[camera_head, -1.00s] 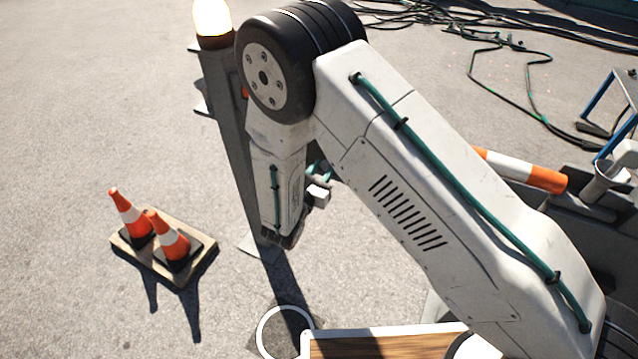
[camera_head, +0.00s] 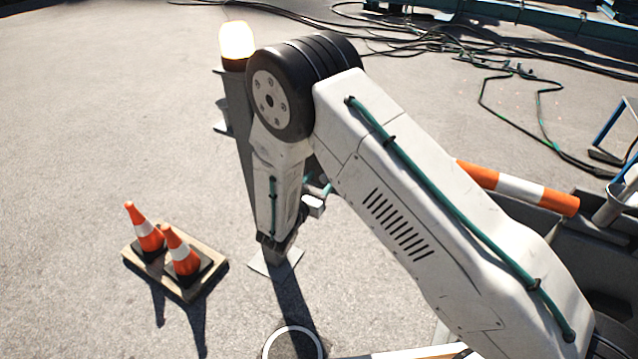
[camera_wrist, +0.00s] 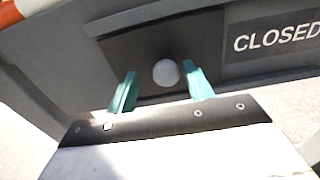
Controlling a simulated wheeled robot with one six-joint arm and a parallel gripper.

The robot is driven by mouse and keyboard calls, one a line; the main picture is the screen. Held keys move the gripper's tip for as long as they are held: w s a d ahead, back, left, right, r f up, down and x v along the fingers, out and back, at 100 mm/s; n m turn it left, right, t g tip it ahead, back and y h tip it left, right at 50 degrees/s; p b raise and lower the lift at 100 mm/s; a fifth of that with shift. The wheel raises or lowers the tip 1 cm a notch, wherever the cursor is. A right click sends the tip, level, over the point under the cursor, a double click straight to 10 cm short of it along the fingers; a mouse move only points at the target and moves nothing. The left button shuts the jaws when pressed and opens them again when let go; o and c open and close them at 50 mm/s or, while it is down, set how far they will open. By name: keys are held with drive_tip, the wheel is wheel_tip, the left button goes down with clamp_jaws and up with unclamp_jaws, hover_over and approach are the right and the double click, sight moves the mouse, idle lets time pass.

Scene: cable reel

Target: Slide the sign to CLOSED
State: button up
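In the wrist view, a dark sliding plate (camera_wrist: 195,40) with a round white knob (camera_wrist: 166,72) lies on a grey board (camera_wrist: 262,10). The white word CLOSED (camera_wrist: 275,38) shows on a dark panel just right of the plate. My gripper (camera_wrist: 160,76) is open, with one teal finger on each side of the knob. The knob sits between the fingertips, with gaps on both sides.
Two striped cones (camera_head: 165,250) stand on a wooden pallet (camera_head: 187,293) at left. A lamp post (camera_head: 237,45) is lit behind my arm. An orange-white barrier bar (camera_head: 520,188) is at right. Cables (camera_head: 480,60) lie at the back. Open pavement spreads at left.

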drive_tip(key=shift+s, duration=0.1)
drive_tip(key=v, duration=0.7)
drive_tip(key=shift+s+a, duration=0.2)
drive_tip(key=shift+f, duration=0.1)
